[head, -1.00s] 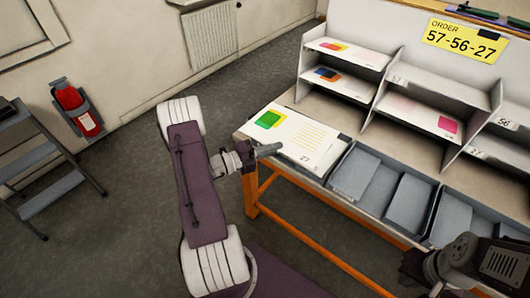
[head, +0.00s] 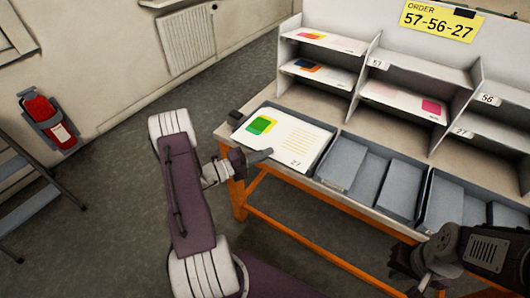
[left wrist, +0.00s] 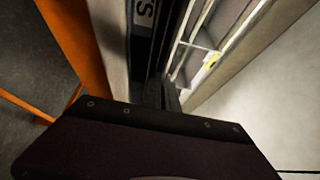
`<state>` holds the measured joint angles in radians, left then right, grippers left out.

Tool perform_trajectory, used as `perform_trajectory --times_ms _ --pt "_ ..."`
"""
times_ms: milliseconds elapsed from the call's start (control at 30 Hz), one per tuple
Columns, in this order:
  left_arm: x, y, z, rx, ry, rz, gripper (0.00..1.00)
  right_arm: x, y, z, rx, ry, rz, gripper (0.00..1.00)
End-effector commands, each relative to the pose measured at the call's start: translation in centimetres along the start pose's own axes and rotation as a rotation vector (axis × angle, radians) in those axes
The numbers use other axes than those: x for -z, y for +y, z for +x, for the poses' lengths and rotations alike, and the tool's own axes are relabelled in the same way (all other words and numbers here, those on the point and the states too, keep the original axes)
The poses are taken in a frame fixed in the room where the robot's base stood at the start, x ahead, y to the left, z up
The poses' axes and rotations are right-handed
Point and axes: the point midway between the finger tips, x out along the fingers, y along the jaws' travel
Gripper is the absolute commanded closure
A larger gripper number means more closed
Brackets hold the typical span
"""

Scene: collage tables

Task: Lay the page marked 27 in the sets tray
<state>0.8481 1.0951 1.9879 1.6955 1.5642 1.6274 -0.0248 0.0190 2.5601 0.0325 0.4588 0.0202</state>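The page marked 27 (head: 290,140) is white with a green and yellow print and yellow lines. In the head view it lies face up in the leftmost grey tray (head: 329,146), whose rim shows behind and to the right of it. My left gripper (head: 258,156) is at the page's front left edge; I cannot tell whether it touches it. In the left wrist view its dark fingers (left wrist: 161,95) are close together beside a dark wall with a letter S; the gap is unclear. My right gripper (head: 403,259) is over the front right, away from the page, its fingers unclear.
More grey trays (head: 346,168) line the table's front to the right. Shelves (head: 370,62) with printed pages stand behind, under a yellow order sign (head: 438,22) reading 57-56-27. A small black object (head: 235,115) is at the table's left end. An orange frame (head: 300,232) supports the table.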

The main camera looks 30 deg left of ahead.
Motion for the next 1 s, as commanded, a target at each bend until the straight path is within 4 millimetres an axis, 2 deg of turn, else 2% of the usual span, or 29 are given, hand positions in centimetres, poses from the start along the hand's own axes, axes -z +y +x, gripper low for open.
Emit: perform_trajectory --times_ms 133,233,533,633,1000 --pt "0.0 -0.1 0.0 0.000 0.000 0.000 1.00 0.0 0.0 -0.1 0.000 0.000 0.000 1.00" --pt "0.0 -0.1 0.0 0.000 0.000 0.000 0.73 0.0 0.0 -0.1 0.000 0.000 0.000 1.00" --pt "0.0 -0.1 -0.1 0.000 0.000 0.000 0.73 0.0 0.0 -0.1 0.000 0.000 0.000 1.00" --pt "-0.1 -0.1 -0.7 0.000 -0.003 -0.001 0.73 0.0 0.0 -0.2 0.000 0.000 0.000 1.00" --pt "-0.1 -0.2 -7.0 0.001 -0.005 -0.001 0.73 0.1 0.0 -0.7 0.000 0.000 0.000 1.00"
